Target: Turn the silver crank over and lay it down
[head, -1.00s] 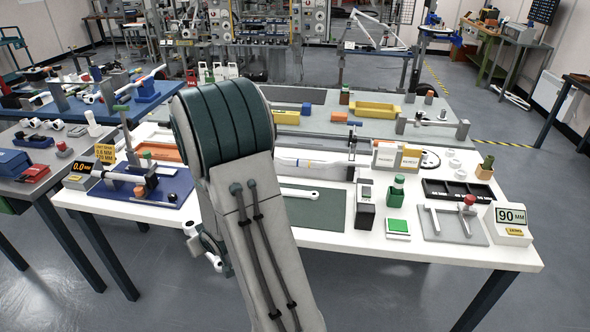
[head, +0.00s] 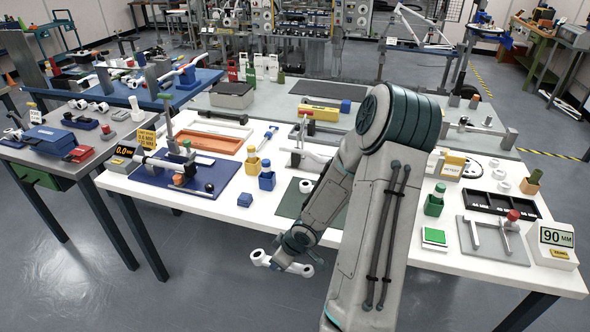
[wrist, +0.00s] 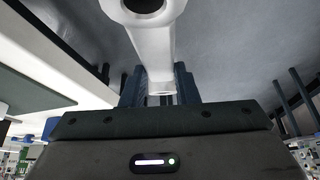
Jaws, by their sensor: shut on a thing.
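My gripper (head: 281,262) is shut on a pale silver crank (head: 259,258). It holds the crank in the air in front of the table's front edge, over the floor. Both ringed ends of the crank stick out beside the jaws in the head view. In the wrist view the crank (wrist: 152,50) runs up from between the jaws (wrist: 160,98), with one round eye at the top edge. On the dark green mat (head: 291,206) a white ring-shaped end (head: 306,186) shows; my arm hides most of the mat, so I cannot tell what it belongs to.
A 90 mm display (head: 556,238) stands at the right corner. Open floor lies in front.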

